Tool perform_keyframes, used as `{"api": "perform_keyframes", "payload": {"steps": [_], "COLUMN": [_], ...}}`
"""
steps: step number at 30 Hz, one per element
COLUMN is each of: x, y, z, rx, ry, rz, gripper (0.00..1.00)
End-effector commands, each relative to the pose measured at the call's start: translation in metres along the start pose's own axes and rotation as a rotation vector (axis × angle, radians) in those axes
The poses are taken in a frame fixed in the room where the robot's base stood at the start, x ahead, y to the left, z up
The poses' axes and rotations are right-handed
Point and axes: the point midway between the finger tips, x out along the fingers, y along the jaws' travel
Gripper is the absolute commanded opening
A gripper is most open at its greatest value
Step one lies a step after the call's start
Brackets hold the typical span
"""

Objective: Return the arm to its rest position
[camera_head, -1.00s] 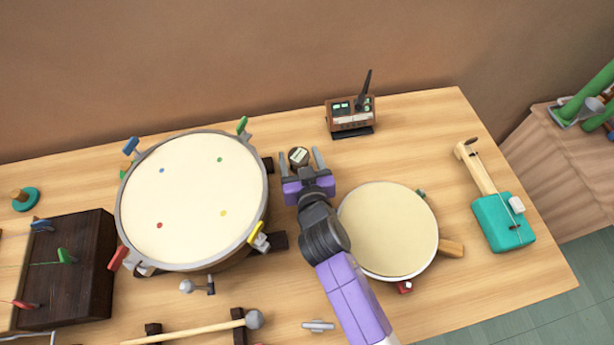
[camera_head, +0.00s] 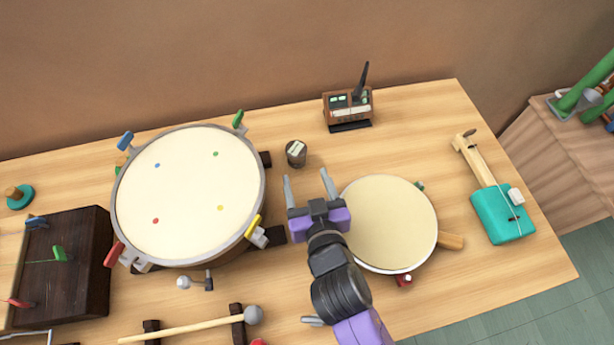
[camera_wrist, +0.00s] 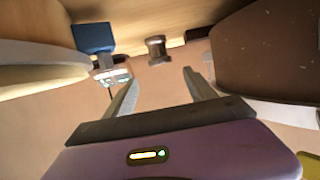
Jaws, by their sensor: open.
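My gripper (camera_head: 309,188) is open and empty, with its two grey fingers apart and pointing toward the back of the table. It is over the gap between the large drum (camera_head: 190,195) on the left and the smaller round drum (camera_head: 388,224) on the right. A small dark cylinder with a pale label (camera_head: 296,153) stands on the table beyond the fingertips, apart from them. In the wrist view the open fingers (camera_wrist: 163,85) show with nothing between them. My arm reaches in from the bottom of the head view.
A brown device with an antenna (camera_head: 348,109) stands at the back. A teal stringed instrument (camera_head: 503,215) lies at right. A mallet (camera_head: 190,328) rests at the front, and a dark wooden box (camera_head: 80,270) stands at left. The table is clear around the small cylinder.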

Motion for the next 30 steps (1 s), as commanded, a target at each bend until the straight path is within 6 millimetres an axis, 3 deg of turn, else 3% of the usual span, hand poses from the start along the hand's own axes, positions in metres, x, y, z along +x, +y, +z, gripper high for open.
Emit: {"api": "perform_keyframes", "payload": {"steps": [11,15,20,26,30], "x": [0.000,-0.007,-0.048,-0.109,-0.160], "y": [-0.002,-0.014,-0.004,0.029,0.057], "z": [-0.003,-0.034,-0.041,-0.033,-0.027], "rx": [-0.024,-0.051,-0.060,-0.048,-0.033], "ry": [0.012,0.108,0.192,0.237,0.251], "rz": [-0.008,-0.064,-0.100,-0.073,-0.023], "gripper": [0.64,0.64,0.64,0.64,0.64]}}
